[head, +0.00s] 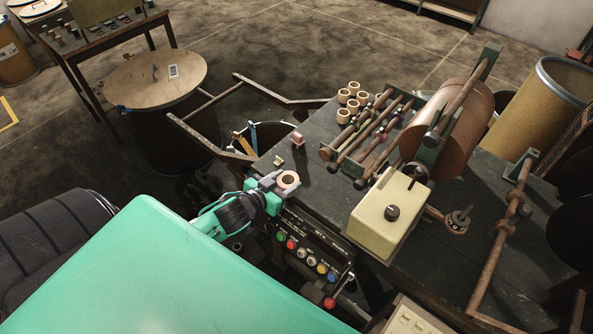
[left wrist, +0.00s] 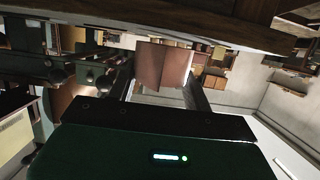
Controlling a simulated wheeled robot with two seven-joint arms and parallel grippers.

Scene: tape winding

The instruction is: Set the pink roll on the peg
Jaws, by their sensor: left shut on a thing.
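The pink roll (head: 289,179), brownish pink with a hole facing up, is held in my left gripper (head: 282,183) at the near left edge of the dark machine table (head: 320,195). My left gripper is shut on it. In the left wrist view the roll (left wrist: 163,65) stands between the two fingers. I cannot tell which rod or post is the peg; several brown rods (head: 368,127) lie in a rack to the right of the roll, well apart from it. My right gripper is not in view.
Several tan rolls (head: 347,99) stand at the table's back. A small pinkish block (head: 297,140) and a small yellowish piece (head: 278,161) lie near its left edge. A cream box (head: 388,215) and a large brown drum (head: 450,125) stand on the right. A button panel (head: 308,255) fronts the table.

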